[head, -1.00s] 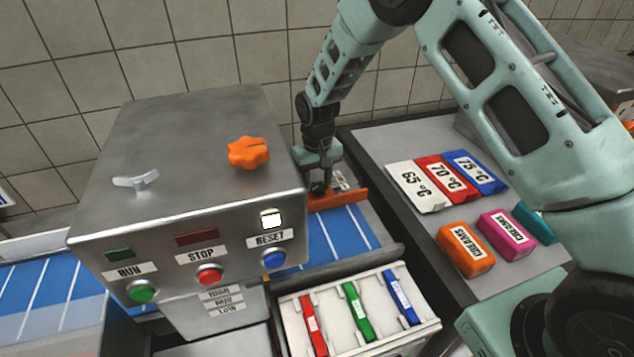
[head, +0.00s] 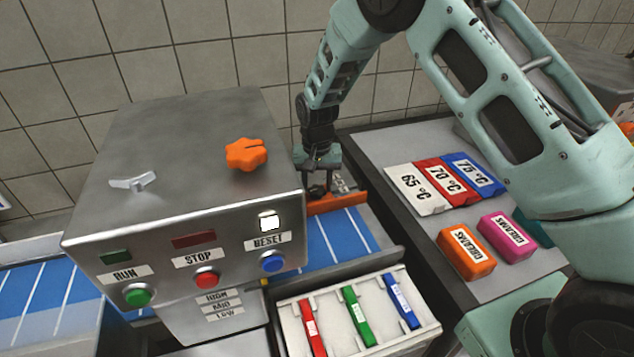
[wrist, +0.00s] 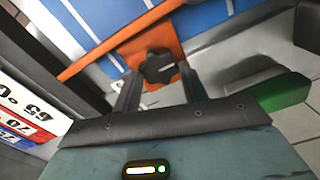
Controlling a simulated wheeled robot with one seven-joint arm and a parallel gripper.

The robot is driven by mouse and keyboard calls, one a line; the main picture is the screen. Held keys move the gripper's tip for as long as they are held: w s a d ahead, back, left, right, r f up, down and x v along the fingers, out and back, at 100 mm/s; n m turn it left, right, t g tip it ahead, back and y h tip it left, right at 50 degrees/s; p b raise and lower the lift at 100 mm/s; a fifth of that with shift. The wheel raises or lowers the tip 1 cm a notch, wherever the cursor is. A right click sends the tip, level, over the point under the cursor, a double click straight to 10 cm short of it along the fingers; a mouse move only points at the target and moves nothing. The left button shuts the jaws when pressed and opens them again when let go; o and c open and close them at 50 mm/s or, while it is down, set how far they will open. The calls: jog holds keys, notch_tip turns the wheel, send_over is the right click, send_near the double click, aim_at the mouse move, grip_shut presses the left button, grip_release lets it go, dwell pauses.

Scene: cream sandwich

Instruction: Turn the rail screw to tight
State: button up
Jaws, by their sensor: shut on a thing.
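The rail screw (wrist: 158,68) is a black lobed knob with a pale pointer line, on the orange rail (wrist: 125,55) in the wrist view. My gripper (wrist: 160,76) has its two dark fingers on either side of the knob and is shut on it. In the head view my gripper (head: 318,190) reaches down to the orange rail (head: 345,201), right of the steel control box. There the fingers and arm largely hide the screw. A small pale label (head: 343,182) sits just behind the rail, too small to read.
The steel control box (head: 130,225) stands close left of my gripper, with an orange knob (head: 246,154) on top. The blue belt (head: 340,240) runs below the rail. A tray (head: 432,325) of coloured bars is in front. Temperature cards and cream blocks lie on the right bench (head: 395,150).

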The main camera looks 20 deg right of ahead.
aim_at(318, 188)
jog(key=o, duration=0.7)
notch_tip(318, 188, up, 18)
jog(key=b, duration=0.2)
jog(key=shift+f+b, duration=0.25)
jog(key=shift+b, duration=0.05)
